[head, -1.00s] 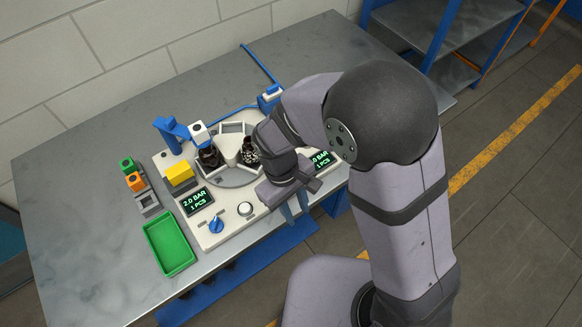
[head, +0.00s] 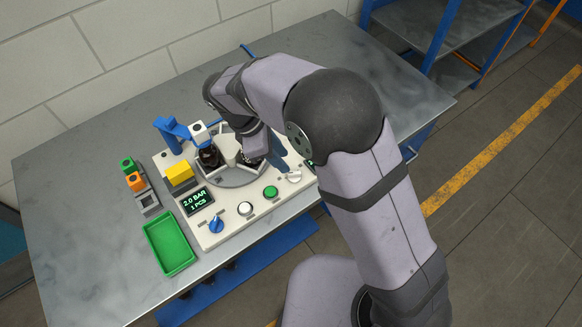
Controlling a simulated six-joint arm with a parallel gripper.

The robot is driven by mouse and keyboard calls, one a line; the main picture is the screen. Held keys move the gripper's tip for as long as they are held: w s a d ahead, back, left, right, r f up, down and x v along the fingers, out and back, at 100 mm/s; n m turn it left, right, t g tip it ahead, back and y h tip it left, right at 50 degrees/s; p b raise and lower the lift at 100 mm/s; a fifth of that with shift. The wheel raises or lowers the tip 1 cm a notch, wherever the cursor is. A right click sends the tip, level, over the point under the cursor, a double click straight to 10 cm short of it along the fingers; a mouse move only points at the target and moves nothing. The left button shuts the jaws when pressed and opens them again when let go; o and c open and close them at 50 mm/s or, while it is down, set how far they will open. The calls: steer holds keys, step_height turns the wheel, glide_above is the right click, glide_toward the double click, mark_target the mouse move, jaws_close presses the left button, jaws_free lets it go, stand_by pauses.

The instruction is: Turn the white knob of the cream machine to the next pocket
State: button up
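The cream machine (head: 208,236) stands on the grey table. Its white knob (head: 294,176) is at the right of the front panel, beside a green button (head: 271,191). The grey round turntable (head: 215,179) has pockets around a white hub. A dark bottle (head: 208,157) stands in the left part, under the blue arm's white head; another dark shape at the right is partly hidden by my wrist. My gripper (head: 278,157) hangs over the turntable's right side, behind and left of the white knob, apart from it in the picture.
A round white button (head: 246,208), a blue knob (head: 216,225) and a display (head: 198,201) sit on the panel. A yellow block (head: 180,173) and a blue post (head: 169,138) stand at left. A green tray (head: 168,246) lies left of the machine. The table's far right is clear.

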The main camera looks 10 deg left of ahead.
mark_target(294, 173)
steer(key=shift+p+x, duration=0.8)
steer(key=shift+x, duration=2.75)
steer(key=shift+c, duration=0.7)
jaws_close()
